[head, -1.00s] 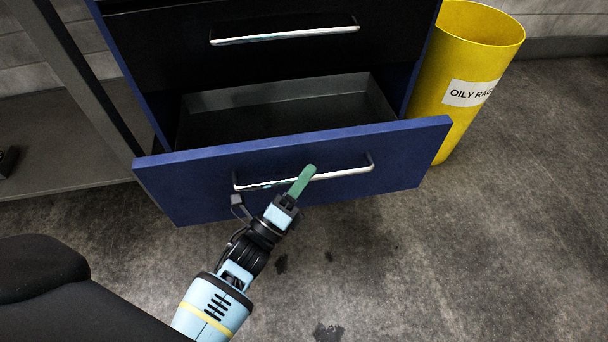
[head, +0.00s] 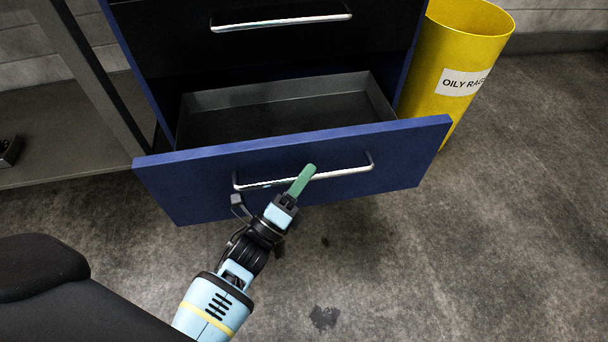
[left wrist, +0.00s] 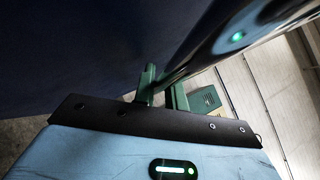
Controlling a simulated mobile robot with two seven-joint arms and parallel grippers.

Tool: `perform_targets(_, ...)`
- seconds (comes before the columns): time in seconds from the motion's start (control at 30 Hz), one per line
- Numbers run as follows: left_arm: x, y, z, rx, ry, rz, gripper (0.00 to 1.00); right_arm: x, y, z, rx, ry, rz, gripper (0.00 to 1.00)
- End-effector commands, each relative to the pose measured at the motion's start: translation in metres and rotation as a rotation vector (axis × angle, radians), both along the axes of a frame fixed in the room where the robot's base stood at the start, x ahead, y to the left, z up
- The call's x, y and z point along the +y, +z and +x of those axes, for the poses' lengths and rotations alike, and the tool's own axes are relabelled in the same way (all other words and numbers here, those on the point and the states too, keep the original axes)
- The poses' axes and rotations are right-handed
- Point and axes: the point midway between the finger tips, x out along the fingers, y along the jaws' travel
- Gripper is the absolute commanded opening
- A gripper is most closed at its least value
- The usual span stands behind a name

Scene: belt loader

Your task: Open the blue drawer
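The blue drawer (head: 400,155) is pulled well out of its cabinet, and its grey inside (head: 260,115) looks empty. Its silver bar handle (head: 345,172) runs across the front. My left gripper (head: 303,179) reaches up from below, with a green finger lying across the middle of the handle. In the left wrist view, the shiny handle bar (left wrist: 225,38) runs between the two green fingers (left wrist: 165,92), which are closed around it. The exact contact is partly hidden by the gripper body. My right gripper is not in view.
A dark upper drawer with a silver handle (head: 282,23) is shut above. A yellow bin (head: 430,95) labelled for oily rags stands right of the cabinet. A grey metal post (head: 95,85) and low shelf (head: 70,160) are at left. The floor (head: 450,260) in front and right is clear.

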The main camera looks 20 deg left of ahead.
Motion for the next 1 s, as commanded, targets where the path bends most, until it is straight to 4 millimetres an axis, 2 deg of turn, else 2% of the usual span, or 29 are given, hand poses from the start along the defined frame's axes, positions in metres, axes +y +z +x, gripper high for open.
perform_targets(0.07, 0.001, 0.000, 0.000, 0.001, 0.001, 0.000, 0.22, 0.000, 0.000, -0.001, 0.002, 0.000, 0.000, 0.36)
perform_targets(0.43, 0.002, -0.003, -0.005, 0.002, 0.001, 0.000, 0.22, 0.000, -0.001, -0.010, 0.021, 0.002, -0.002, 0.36)
perform_targets(0.8, 0.016, -0.024, -0.053, 0.004, 0.002, 0.000, 0.22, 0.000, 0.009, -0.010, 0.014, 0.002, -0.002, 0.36)
perform_targets(1.0, 0.020, -0.030, -0.067, 0.001, 0.001, -0.001, 0.22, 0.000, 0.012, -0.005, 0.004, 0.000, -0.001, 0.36)
